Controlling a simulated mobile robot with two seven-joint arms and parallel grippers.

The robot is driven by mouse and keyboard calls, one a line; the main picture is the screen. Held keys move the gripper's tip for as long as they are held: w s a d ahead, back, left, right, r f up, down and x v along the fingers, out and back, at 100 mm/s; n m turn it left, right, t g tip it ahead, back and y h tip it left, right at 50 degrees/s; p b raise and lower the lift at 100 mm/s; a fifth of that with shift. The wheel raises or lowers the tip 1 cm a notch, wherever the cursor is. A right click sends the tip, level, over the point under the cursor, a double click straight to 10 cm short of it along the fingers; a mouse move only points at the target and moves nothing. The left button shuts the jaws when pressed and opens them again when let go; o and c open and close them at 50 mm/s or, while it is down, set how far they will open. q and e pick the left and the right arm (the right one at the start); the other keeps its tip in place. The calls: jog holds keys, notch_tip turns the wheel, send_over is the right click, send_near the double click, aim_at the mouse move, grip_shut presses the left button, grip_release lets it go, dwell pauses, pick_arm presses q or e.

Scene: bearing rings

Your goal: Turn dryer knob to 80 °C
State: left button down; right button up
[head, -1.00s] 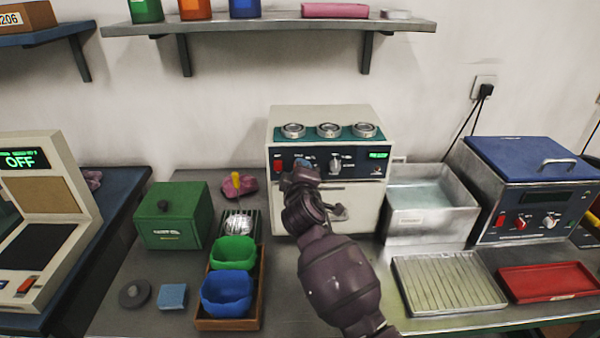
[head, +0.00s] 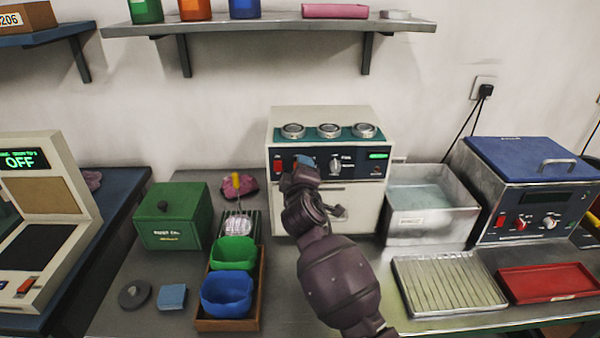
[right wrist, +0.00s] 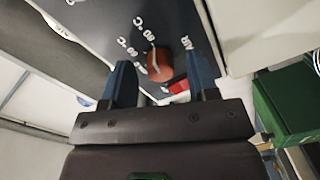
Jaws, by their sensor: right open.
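The dryer appears to be the white box (head: 355,204) with a dark front panel at the back middle of the bench. In the head view my right gripper (head: 303,168) is at the left part of this panel and covers what is behind it. My right gripper (right wrist: 157,74) is open, with one blue finger on each side of the knob; contact cannot be told. My left gripper is not in view.
A red switch (head: 278,166) and a second, pale knob (head: 336,165) flank the gripper. Several metal rings (head: 328,130) lie on the dryer top. A metal basin (head: 432,215) stands right, a green box (head: 172,216) and bowls (head: 227,294) left.

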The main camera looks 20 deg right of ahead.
jog(key=v, duration=1)
jog(key=shift+s, duration=0.4)
jog(key=shift+a, duration=0.1)
jog(key=s+d+f+m+g, duration=0.65)
jog(key=s+d+f, duration=0.25)
jog(key=s+f, duration=0.4)
jog(key=s+d+f+m+g+y, duration=0.15)
jog(key=s+g, duration=0.25)
jog(key=s, duration=0.7)
jog(key=s+f+m+g+y, duration=0.2)
jog(key=s+g, duration=0.1)
jog(key=s, duration=0.8)
jog(key=w+f+t+y, duration=0.1)
jog(key=w+f+t, duration=0.6)
jog(key=f, duration=0.3)
jog(key=shift+w+f+n+t, duration=0.2)
jog(key=shift+w+n+t, duration=0.1)
jog(key=shift+t, duration=0.15)
